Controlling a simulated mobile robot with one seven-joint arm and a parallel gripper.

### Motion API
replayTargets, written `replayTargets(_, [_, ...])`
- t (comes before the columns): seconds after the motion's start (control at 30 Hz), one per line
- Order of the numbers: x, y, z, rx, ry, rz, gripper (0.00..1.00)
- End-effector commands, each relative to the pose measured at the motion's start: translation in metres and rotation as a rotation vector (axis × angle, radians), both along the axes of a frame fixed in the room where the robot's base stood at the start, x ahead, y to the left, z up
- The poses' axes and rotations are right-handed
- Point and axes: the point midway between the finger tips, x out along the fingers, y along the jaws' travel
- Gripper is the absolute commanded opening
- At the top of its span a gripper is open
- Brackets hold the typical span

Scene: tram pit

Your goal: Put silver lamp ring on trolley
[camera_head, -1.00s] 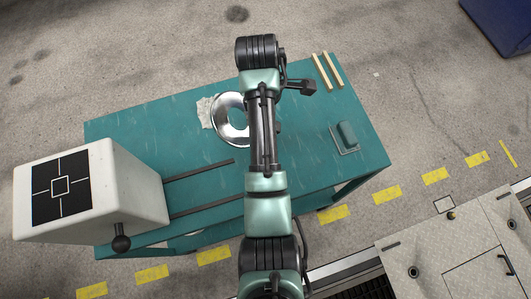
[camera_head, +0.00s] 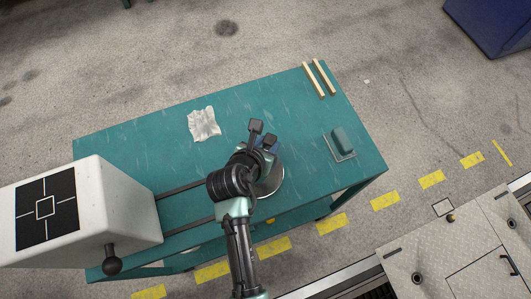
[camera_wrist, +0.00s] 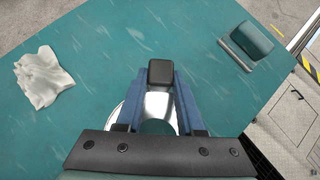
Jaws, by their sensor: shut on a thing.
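The silver lamp ring (camera_head: 272,182) is shiny and round, and my arm hides part of it in the head view. It also shows in the wrist view (camera_wrist: 128,108), between and beside the blue fingers. My gripper (camera_head: 261,140) is shut on the lamp ring, over the middle of the teal trolley (camera_head: 285,112). The gripper fills the lower middle of the wrist view (camera_wrist: 160,90). I cannot tell whether the ring touches the trolley top or hangs just above it.
A crumpled white cloth (camera_head: 204,124) lies on the trolley's left part. A teal block on a grey plate (camera_head: 341,143) lies at the right, two wooden strips (camera_head: 319,78) at the far right corner. A white box (camera_head: 110,205) stands at the left end with two dark rails.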

Motion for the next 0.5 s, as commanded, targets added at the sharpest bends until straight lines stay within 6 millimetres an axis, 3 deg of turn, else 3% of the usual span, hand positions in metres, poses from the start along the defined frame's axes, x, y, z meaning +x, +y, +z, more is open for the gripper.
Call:
replayTargets(0.33, [0.001,0.000,-0.042,-0.001,-0.001,-0.001,0.00])
replayTargets(0.5, [0.001,0.000,-0.048,0.001,-0.003,-0.001,0.00])
